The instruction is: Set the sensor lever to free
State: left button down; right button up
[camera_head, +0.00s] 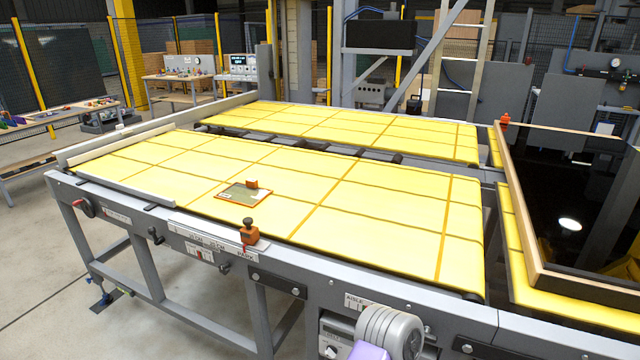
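No lever in the head view carries a label that I can read as sensor. An orange block with a black knob (249,232) stands on the front rail of the yellow-topped table, at the end of a pale label strip (205,238). Small dark handles sit on the table's front face: one left of the strip (156,236) and one below it (223,267), beside a white scale plate (199,252). A red and black handle (84,207) is at the left corner. A grey ribbed part with a lavender piece, likely my arm, shows at the bottom. Neither gripper's fingers show.
A small framed plate (243,194) with an orange block lies on the yellow table top (330,190). A dark, wood-framed panel (580,190) stands at the right. A control box (335,340) is under the front rail.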

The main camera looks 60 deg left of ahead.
aim_at(152, 231)
jog(key=u, duration=2.95)
jog(key=k, duration=1.3)
jog(key=u, duration=1.2)
jog(key=i, duration=1.15)
jog(key=z, duration=0.35)
jog(key=i, duration=1.9)
jog(key=z, duration=1.8)
jog(key=i, duration=0.9)
jog(key=z, duration=0.8)
